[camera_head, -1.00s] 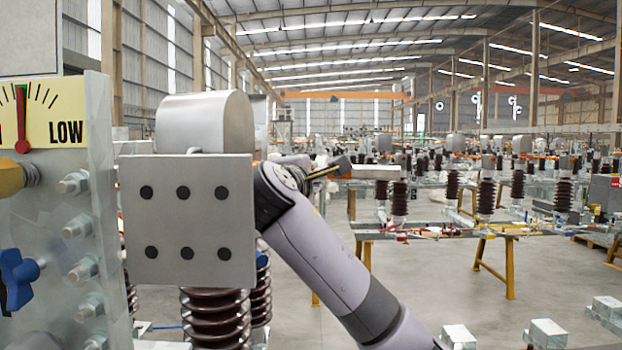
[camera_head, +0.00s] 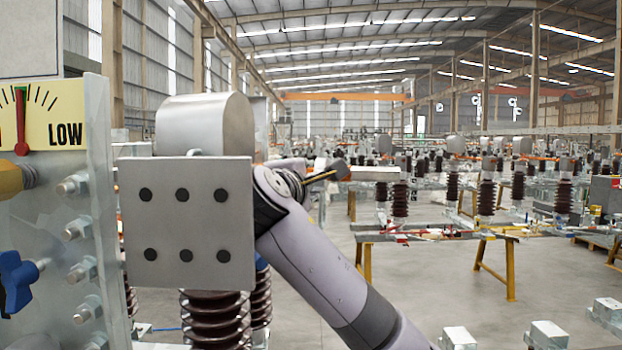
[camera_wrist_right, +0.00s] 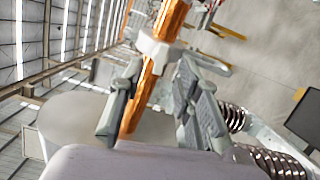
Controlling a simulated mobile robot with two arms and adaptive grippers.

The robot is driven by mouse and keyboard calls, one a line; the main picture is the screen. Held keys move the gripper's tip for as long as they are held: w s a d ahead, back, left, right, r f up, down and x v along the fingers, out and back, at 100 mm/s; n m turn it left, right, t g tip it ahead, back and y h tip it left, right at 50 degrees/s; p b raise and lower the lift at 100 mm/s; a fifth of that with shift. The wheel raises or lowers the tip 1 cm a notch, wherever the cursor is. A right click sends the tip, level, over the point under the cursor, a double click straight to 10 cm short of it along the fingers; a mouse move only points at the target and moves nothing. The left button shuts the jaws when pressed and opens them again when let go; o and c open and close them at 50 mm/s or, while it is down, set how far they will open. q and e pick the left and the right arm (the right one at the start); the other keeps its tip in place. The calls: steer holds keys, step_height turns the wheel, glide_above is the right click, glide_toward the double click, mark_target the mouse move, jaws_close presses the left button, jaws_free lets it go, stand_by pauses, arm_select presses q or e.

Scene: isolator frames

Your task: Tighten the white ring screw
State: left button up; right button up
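The white ring screw (camera_wrist_right: 156,47) shows in the right wrist view, around an orange-copper rod (camera_wrist_right: 168,18). My right gripper (camera_wrist_right: 160,78) has its two grey fingers apart, one on each side of the rod, just short of the ring. A gap shows between the rod and the right-hand finger. I cannot tell whether the fingertips touch the ring. In the head view my right arm comes up from the bottom right. Its gripper and the ring are not visible there, and a grey plate with dark holes (camera_head: 187,210) stands in front on the left. My left gripper is not in view.
A panel with a LOW gauge (camera_head: 45,115), bolts and a blue knob (camera_head: 16,282) stands at the far left. A brown ribbed insulator (camera_head: 215,318) is below the plate. Yellow-legged work tables (camera_head: 497,262) stand behind, with open floor between.

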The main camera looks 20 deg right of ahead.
steer(key=v, duration=0.5)
steer(key=shift+w, duration=0.1)
